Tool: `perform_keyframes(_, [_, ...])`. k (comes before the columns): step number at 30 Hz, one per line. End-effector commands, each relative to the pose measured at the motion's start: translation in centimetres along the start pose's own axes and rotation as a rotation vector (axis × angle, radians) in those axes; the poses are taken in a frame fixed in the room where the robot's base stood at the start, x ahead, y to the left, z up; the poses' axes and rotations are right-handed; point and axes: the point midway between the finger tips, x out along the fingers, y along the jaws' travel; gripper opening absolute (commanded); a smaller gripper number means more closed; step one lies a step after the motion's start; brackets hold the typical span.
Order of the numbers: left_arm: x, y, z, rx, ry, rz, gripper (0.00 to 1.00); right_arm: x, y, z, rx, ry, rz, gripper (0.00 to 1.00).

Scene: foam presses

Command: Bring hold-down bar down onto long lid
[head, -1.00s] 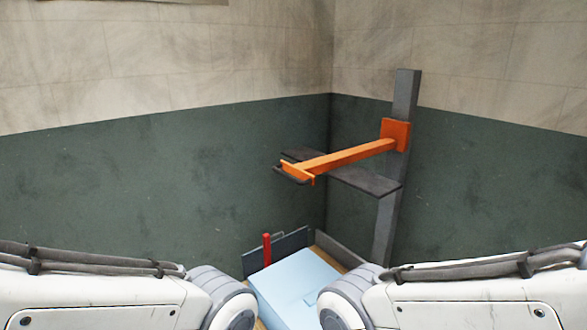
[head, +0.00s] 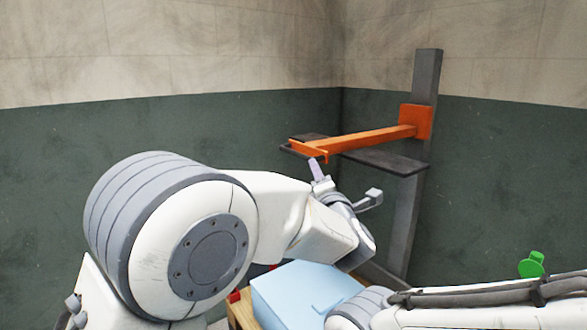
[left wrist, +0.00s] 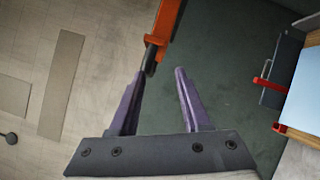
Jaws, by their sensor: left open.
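The orange hold-down bar (head: 375,138) is up, reaching left from a grey post (head: 426,75), with a dark handle (head: 290,150) at its free end. The light blue long lid (head: 300,290) is low in front, partly hidden by my arms. My left gripper (head: 346,180) is open, just below the bar's free end. In the left wrist view the bar (left wrist: 178,28) and its dark handle (left wrist: 151,55) come down close to the purple fingertips (left wrist: 160,72); I cannot tell whether they touch. My right gripper is out of view.
A dark shelf (head: 385,161) sticks out from the post beneath the bar. A green knob (head: 531,265) is at the right. Walls close the corner behind.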

Motion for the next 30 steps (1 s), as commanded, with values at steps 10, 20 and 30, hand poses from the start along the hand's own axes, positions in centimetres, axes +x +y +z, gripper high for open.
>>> perform_keyframes(10, [1.6,1.1,-2.2,-0.157,0.118,0.152,0.47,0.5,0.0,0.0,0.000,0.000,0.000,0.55])
perform_keyframes(20, [7.5,2.1,-3.0,-0.153,0.118,0.152,0.47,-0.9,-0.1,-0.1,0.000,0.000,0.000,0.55])
perform_keyframes(30, [10.5,2.3,-3.4,-0.152,0.115,0.149,0.47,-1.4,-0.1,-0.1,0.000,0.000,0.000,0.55])
